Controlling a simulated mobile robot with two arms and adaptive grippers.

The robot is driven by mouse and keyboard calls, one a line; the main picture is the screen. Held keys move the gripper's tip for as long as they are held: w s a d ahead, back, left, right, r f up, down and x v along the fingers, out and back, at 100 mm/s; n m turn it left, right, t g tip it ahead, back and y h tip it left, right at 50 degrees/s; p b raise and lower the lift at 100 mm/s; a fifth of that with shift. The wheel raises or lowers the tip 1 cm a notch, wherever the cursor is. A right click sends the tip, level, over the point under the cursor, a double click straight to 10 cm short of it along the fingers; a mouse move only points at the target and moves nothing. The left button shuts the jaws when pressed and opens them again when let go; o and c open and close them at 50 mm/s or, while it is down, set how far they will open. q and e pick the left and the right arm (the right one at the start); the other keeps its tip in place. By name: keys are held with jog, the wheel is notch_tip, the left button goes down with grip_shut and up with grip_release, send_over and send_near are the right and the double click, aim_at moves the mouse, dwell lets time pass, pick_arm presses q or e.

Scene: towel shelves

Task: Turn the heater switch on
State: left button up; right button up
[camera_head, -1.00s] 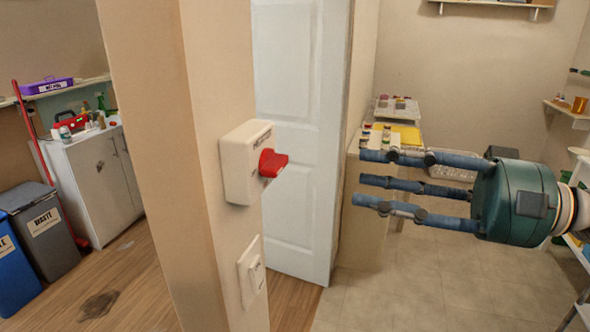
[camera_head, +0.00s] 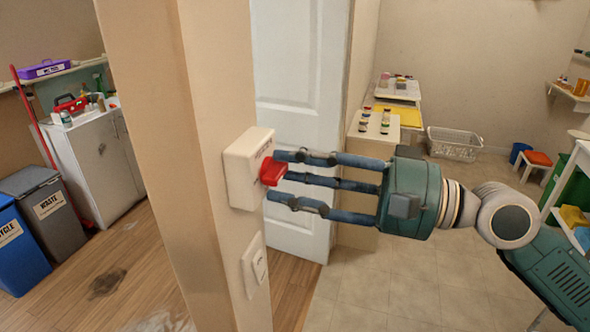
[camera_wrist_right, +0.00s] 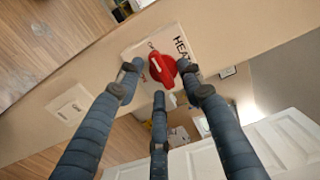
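The heater switch is a white box (camera_head: 243,167) on the side of the beige wall post, with a red knob (camera_head: 271,171) on its face. In the right wrist view the red knob (camera_wrist_right: 162,70) shows in front of the box face, which has partly covered "HEA…" lettering. My right gripper (camera_head: 279,176) is at the knob, its three blue fingers straight and spread around it. In the wrist view two fingertips flank the knob and the third is below it. The fingers look open; contact with the knob is unclear. My left gripper is not in view.
A smaller white wall switch (camera_head: 254,264) sits below the box. A white door (camera_head: 305,95) stands behind the fingers. A white basket (camera_head: 455,144) and a small red-topped stool (camera_head: 538,159) are further back. The tiled floor at right is largely clear.

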grip_shut()
jog(key=shift+n, duration=0.3)
jog(key=shift+w+d+r+n+b, duration=0.1)
jog(key=shift+n+b, duration=2.5)
jog(key=shift+n, duration=1.7)
jog(key=shift+w+n+b, duration=0.1)
jog(key=shift+n+b, duration=2.5)
jog(key=shift+n, duration=1.7)
